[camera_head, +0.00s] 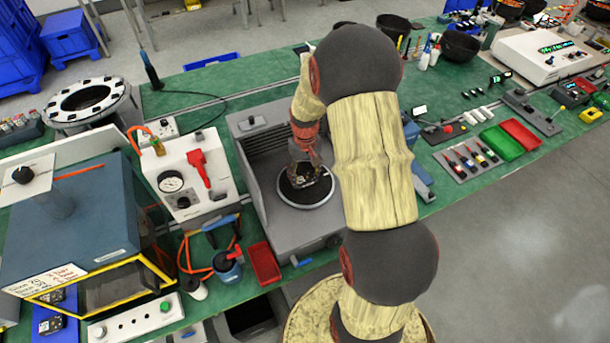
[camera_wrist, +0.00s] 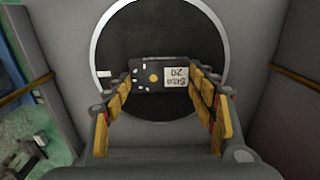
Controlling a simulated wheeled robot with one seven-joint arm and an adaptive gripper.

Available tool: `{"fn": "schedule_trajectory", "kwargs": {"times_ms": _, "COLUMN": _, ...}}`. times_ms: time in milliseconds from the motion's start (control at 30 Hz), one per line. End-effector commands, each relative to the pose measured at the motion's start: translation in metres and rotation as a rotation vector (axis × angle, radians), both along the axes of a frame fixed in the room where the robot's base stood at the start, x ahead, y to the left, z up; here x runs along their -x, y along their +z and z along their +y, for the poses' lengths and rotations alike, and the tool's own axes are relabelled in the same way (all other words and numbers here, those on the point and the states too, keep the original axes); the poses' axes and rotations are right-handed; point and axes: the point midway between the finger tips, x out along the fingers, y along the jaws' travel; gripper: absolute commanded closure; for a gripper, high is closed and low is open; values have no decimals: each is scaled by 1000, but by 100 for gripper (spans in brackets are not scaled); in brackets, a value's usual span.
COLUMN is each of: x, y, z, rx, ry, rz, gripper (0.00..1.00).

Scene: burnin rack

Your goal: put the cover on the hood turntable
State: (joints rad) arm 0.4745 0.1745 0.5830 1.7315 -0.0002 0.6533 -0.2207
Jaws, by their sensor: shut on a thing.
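The hood turntable (camera_head: 313,196) is a black disc with a pale ring, inside the grey hood (camera_head: 245,150). It also shows in the wrist view (camera_wrist: 165,32). My gripper (camera_head: 308,176) reaches down over the disc. In the wrist view my gripper (camera_wrist: 160,76) is shut on a small dark flat piece, which I take for the cover (camera_wrist: 145,76). It has a yellow dot, white marks and a white label, and lies between the yellow finger pads. The cover appears over the disc. I cannot tell whether it touches the disc.
The hood's grey walls stand close around my gripper. A white gauge box (camera_head: 190,170) stands to the left of the hood. A red tray (camera_head: 264,263) lies in front of it on the green bench. Red and green trays (camera_head: 503,142) lie farther right.

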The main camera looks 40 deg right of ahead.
Motion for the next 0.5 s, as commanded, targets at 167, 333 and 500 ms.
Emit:
{"fn": "schedule_trajectory", "kwargs": {"times_ms": 167, "x": -1, "y": -2, "z": 0, "rx": 1, "ry": 0, "rz": -2, "gripper": 66}}
{"fn": "schedule_trajectory", "kwargs": {"times_ms": 333, "x": 0, "y": -4, "z": 0, "rx": 0, "ry": 0, "rz": -1, "gripper": 66}}
{"fn": "schedule_trajectory", "kwargs": {"times_ms": 500, "x": 0, "y": -5, "z": 0, "rx": 0, "ry": 0, "rz": -1, "gripper": 36}}
